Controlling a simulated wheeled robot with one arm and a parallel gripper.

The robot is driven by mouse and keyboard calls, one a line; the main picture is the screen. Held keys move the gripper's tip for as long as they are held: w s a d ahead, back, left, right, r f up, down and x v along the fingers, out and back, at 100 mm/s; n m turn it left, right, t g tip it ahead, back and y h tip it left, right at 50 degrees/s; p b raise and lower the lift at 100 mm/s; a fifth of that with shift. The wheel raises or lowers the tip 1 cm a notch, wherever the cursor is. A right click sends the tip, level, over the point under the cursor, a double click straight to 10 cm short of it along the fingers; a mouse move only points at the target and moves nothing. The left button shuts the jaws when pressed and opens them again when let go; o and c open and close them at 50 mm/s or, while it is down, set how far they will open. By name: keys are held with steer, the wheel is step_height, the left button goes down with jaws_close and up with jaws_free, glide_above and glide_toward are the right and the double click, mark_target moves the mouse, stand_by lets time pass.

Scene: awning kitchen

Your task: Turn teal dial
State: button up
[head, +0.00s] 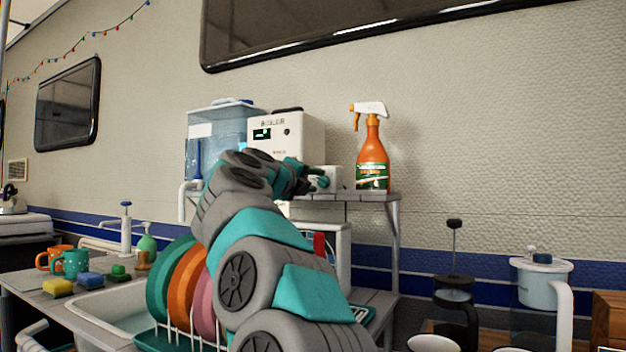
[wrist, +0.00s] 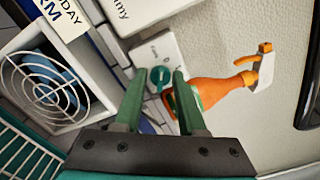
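The teal dial (wrist: 160,78) sits on the face of a small white box (wrist: 158,52). In the wrist view it appears between my gripper's two green fingertips (wrist: 160,74). The fingers are apart and nothing is held between them. I cannot tell whether either finger touches the dial. In the head view the dial (head: 323,182) is a small teal spot on the white box (head: 335,175) at the shelf. My gripper (head: 308,178) is just left of it, partly hidden by my own arm.
An orange spray bottle (head: 371,155) stands on the shelf (head: 375,197) right of the box. A white machine with a green display (head: 285,132) and a blue water container (head: 212,135) stand left. Coloured plates (head: 185,280) are in a rack below. A fan grille (wrist: 45,85) is left in the wrist view.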

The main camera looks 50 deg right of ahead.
steer(key=shift+d, duration=0.1)
jaws_close()
stand_by(0.3)
